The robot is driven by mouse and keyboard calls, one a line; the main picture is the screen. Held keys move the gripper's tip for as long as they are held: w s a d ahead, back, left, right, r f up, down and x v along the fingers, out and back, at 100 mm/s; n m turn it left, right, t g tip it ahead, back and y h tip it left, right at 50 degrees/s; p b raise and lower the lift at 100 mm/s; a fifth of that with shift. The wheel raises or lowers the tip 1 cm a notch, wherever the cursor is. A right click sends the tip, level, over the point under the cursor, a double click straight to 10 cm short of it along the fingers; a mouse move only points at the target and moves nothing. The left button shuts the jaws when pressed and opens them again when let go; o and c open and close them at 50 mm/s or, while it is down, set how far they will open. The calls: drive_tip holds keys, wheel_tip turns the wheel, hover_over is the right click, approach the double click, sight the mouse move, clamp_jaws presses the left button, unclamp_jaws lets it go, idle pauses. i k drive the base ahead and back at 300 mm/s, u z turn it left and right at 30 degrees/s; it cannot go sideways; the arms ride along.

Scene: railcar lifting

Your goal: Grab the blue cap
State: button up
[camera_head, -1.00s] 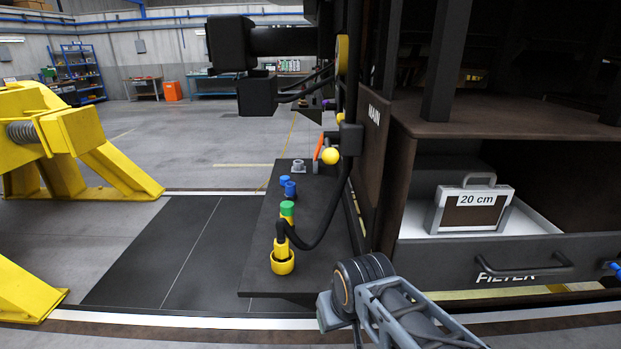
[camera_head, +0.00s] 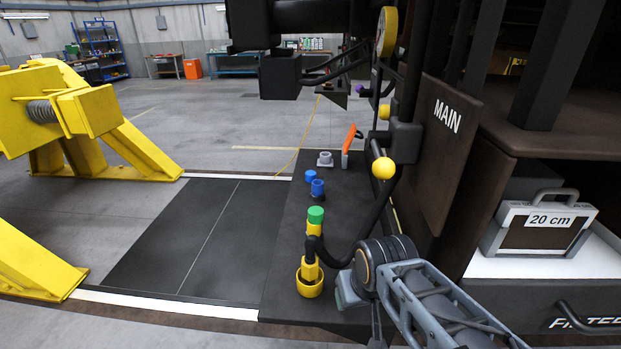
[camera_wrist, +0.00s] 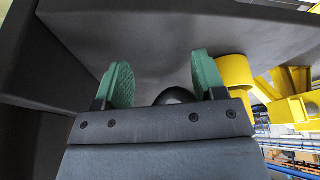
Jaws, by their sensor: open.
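Two small blue pieces stand on the dark panel (camera_head: 290,260) in the head view. One is a short blue cap (camera_head: 311,177). The other is a blue-topped fitting (camera_head: 317,187) just nearer to me. I cannot tell which one the task means. My gripper (camera_wrist: 160,80) shows in the wrist view with its two green pads apart. No blue cap is seen between them. A dark rounded thing (camera_wrist: 175,96) shows behind the pads, close to a dark flat surface.
A green-topped yellow fitting (camera_head: 315,217) stands near the panel's front, with a yellow cup (camera_head: 309,285) below and a black hose beside it. A yellow ball (camera_head: 383,168) and orange lever (camera_head: 349,138) stand behind.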

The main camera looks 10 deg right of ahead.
sight(310, 176)
drive_tip(key=k, duration=0.6)
drive_tip(key=u, duration=1)
drive_tip(key=k, duration=1.15)
drive_tip(key=u, duration=0.95)
drive_tip(key=i, duration=0.8)
drive_tip(key=z, duration=0.3)
drive_tip(key=i, duration=2.4)
drive_tip(key=z, duration=0.6)
drive_tip(key=i, duration=1.35)
drive_tip(key=z, duration=1.8)
drive_tip(key=i, duration=1)
drive_tip(key=z, duration=1.25)
drive_tip(key=i, duration=0.2)
drive_tip(key=z, duration=0.05)
